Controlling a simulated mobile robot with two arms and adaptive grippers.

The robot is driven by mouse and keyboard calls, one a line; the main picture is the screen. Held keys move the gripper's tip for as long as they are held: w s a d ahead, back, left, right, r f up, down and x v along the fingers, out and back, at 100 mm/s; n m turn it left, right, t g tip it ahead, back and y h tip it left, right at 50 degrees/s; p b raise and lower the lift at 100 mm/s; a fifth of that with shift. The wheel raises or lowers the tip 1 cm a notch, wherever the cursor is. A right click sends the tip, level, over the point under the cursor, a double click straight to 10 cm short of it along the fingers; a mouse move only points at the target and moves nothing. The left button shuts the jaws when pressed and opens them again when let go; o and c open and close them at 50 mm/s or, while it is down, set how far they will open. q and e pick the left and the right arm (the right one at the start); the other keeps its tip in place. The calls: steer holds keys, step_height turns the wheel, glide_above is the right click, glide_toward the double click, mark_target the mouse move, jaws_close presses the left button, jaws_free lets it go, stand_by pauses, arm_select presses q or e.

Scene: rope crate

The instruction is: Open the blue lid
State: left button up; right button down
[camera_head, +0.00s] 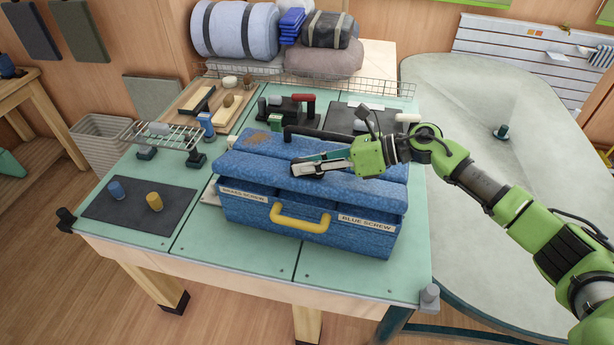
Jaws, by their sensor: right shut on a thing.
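A blue crate (262,214) stands near the front right of the green-topped table. Its front has a yellow handle (300,223) and white labels reading BRASS SCREW and BLUE SCREW. The blue lid (258,165) lies over the top of the crate, with a seam across it and a brown patch near the back left. My right gripper (305,169) comes in from the right, low over the middle of the lid, and is shut on it. The exact part between the fingers is hidden by the gripper. My left gripper is out of view.
A wire rack (165,133), a brush tray (213,108) and a red-handled tool (303,97) stand behind.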

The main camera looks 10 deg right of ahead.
steer(key=shift+w+d+r+m+g+y+b, duration=0.25)
steer(key=shift+w+m+b, duration=0.2)
steer(key=shift+b, duration=0.25)
steer(key=shift+w+r+m+g+y+b, duration=0.15)
steer(key=shift+w+r+m+g+b, duration=0.2)
steer(key=shift+m+b, duration=0.25)
steer(key=c, duration=1.8)
jaws_free()
steer(key=shift+s, duration=0.1)
steer(key=shift+d, duration=0.35)
steer(key=v, duration=1.1)
steer(key=shift+d+r, duration=0.15)
steer(key=shift+d, duration=0.05)
